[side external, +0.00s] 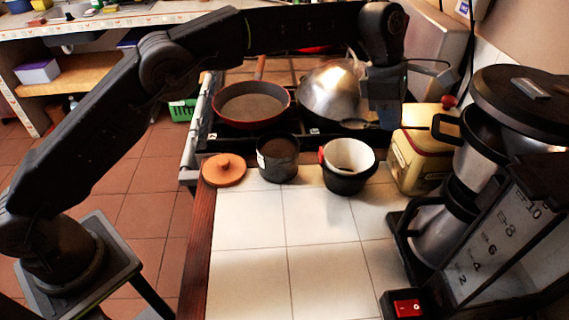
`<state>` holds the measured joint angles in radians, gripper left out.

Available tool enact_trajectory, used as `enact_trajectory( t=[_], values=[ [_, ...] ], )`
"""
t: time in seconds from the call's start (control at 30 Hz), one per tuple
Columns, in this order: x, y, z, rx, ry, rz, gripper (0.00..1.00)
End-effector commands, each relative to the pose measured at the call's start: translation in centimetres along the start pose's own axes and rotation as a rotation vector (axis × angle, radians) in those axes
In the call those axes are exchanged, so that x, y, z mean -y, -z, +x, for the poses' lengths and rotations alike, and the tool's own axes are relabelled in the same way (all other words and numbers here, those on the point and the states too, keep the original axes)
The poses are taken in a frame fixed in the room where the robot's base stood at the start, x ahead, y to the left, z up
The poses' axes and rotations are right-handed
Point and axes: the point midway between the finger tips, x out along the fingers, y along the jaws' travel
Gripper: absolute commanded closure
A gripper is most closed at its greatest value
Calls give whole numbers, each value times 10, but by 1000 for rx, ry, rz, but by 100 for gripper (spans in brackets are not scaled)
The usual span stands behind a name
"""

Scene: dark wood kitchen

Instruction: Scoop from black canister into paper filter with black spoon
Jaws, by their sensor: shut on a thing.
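My gripper (384,120) hangs above and to the right of the paper filter, shut on the black spoon (355,124). The spoon's dark bowl points left, above the filter's back edge; what lies in it is too small to tell. The white paper filter (349,153) sits in a black holder (346,184) with a bit of red at its left rim. The black canister (278,173) stands open to the left of the holder, with dark brown contents showing at its top. The gripper's fingertips are hard to make out.
An orange-brown lid (224,170) lies left of the canister. A pan (252,104) and a metal wok or lid (333,92) are on the stove behind. A cream tin (420,162) and coffee machine (480,220) stand right. The front white tiles (290,240) are clear.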

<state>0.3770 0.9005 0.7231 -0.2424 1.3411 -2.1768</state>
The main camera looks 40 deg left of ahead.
Motion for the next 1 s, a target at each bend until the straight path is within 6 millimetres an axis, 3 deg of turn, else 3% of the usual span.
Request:
enact_trajectory(
  t=[0.37, 0.53, 0.77, 1.0],
  values=[
    [0, 2, -1, 2, 2, 6, 100],
    [0, 16, -4, 25, 22, 63, 100],
    [6, 68, -17, 119, 116, 301, 100],
    [25, 129, -37, 240, 278, 610, 100]
  ],
)
